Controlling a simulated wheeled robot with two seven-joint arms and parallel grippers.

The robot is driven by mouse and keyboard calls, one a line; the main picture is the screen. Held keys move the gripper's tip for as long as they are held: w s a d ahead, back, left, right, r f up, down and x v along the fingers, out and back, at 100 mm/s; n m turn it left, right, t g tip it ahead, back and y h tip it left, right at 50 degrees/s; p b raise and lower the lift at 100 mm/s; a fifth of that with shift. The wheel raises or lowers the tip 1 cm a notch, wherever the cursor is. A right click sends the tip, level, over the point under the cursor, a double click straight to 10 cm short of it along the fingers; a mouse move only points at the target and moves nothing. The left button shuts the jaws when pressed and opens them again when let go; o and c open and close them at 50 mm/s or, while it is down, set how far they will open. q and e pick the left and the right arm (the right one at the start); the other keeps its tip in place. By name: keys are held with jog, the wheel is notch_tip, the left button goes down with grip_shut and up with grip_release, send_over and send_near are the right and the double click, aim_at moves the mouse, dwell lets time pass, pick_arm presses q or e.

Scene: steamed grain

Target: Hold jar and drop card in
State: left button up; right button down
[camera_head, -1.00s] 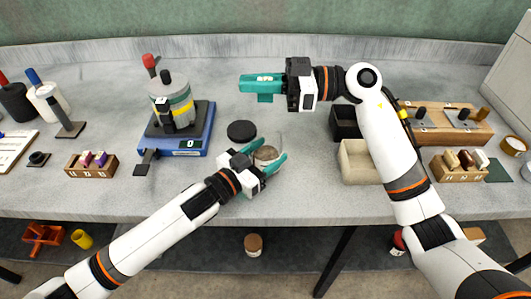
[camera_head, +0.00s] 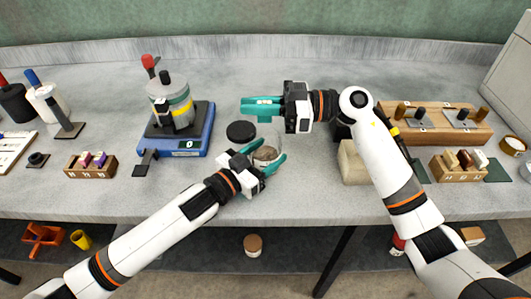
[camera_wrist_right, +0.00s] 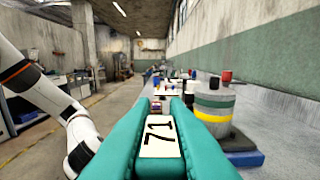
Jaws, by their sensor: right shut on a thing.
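My right gripper (camera_head: 262,106) is shut on a small white card. The card (camera_wrist_right: 160,137), marked 71, shows between the teal fingers in the right wrist view. In the head view, this gripper is just beyond the jar and appears higher; the exact height is unclear. The card is mostly hidden there.
A black round lid (camera_head: 241,131) lies left of the jar. A blue scale (camera_head: 188,142) carrying a grey canister (camera_head: 171,103) stands further left.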

aim_at(251, 139)
jog(key=shift+f, duration=3.55)
pick_arm(q)
jog(key=shift+s+r, duration=0.2)
jog(key=shift+s, duration=0.05)
pick_arm(e)
jog(key=shift+s+a+f, duration=0.1)
jog(key=shift+s+f, duration=0.25)
jog(key=shift+f, duration=0.2)
jog(key=c, duration=1.3)
grip_release()
jog(key=shift+c, duration=0.2)
jog(key=shift+f, duration=0.1)
pick_arm(q)
jog(key=shift+a, duration=0.2)
pick_arm(e)
jog(key=shift+d, duration=0.4)
pick_arm(q)
jog(key=shift+w+d+f, duration=0.1)
jog(key=shift+w+d, duration=0.1)
jog(key=shift+w, duration=0.05)
jog(key=shift+f, duration=0.1)
pick_arm(e)
jog(key=d+r, duration=0.1)
jog(key=d, duration=0.6)
jog(key=shift+w+d+r, duration=0.15)
jog(key=shift+d, duration=0.15)
